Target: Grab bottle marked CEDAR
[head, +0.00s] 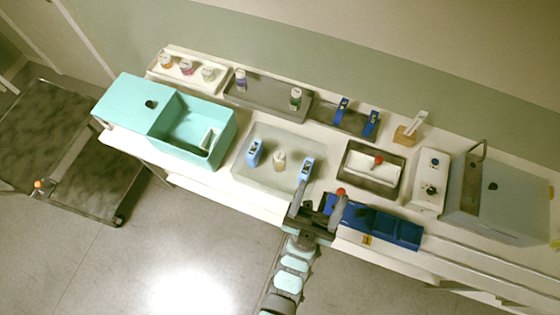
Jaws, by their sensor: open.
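Several small bottles stand in the head view, and their labels are too small to read, so I cannot tell which is marked CEDAR. A white tray at the far left holds an orange-toned bottle (166,61), a pink-toned bottle (187,68) and a pale greenish bottle (208,73). A purple-toned bottle (241,80) and a green-banded bottle (295,98) stand in the long grey tray. A beige bottle (279,161) stands in the pale tray between two light-blue holders. My gripper (318,202) is open and empty at the bench's front edge, right of and nearer than the beige bottle.
The pale tray (243,173) has light-blue holders (253,152) and (306,168). A teal box (138,103) with an open bin stands left. Dark-blue items (371,123) stand behind. A sink-like tray (352,178), blue compartment tray (384,224) and grey machine (500,200) lie right.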

